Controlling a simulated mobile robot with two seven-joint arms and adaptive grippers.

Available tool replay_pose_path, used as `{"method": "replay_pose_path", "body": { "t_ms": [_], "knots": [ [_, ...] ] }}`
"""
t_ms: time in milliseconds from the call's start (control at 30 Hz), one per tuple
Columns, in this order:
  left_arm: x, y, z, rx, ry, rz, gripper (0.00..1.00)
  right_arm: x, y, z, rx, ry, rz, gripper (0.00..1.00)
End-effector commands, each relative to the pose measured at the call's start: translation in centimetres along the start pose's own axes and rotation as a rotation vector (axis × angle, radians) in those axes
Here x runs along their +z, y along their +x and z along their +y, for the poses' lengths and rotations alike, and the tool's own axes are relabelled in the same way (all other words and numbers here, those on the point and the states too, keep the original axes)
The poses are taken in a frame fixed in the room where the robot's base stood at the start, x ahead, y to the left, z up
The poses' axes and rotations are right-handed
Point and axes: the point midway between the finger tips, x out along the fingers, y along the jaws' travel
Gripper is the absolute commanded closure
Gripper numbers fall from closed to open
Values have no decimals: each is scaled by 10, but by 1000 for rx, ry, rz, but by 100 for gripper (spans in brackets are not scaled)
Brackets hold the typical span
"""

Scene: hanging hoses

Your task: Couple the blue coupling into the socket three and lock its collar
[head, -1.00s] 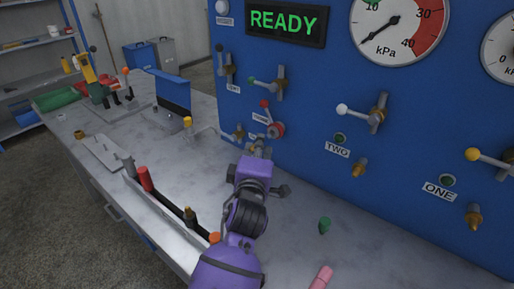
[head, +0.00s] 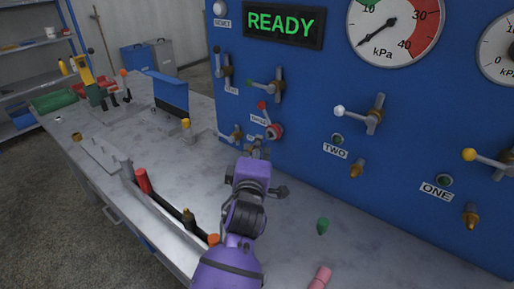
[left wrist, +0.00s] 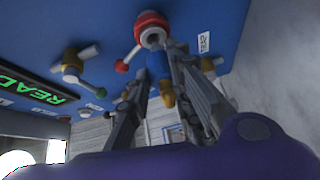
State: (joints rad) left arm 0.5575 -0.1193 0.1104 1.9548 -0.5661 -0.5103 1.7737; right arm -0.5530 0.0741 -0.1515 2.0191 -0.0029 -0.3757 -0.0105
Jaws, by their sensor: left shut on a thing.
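My left gripper (head: 256,155) is at the front of the blue panel, low and left of the label TWO. In the left wrist view its fingers (left wrist: 162,82) are closed around a small blue piece (left wrist: 157,66), which looks like the blue coupling. The fingers hide much of it. A round socket with a red collar (left wrist: 150,28) is on the panel just beyond the fingertips; it also shows in the head view (head: 274,131), above the gripper. I cannot read its label clearly. I cannot tell whether the blue piece touches the socket. My right gripper is not in view.
Lever valves, such as the white-knobbed one (head: 362,114), stick out from the panel. A green piece (head: 322,226) and a pink piece (head: 320,277) are on the bench, right of my arm. A long tray (head: 165,205) with tools lies left of it.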

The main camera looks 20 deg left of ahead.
Motion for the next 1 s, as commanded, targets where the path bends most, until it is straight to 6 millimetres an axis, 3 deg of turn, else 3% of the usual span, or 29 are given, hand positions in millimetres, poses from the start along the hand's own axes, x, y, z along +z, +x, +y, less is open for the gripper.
{"method": "replay_pose_path", "body": {
  "t_ms": [1000],
  "knots": [
    [4, 7, 1, 1, 0, 1, 100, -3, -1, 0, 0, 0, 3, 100]
  ]
}}
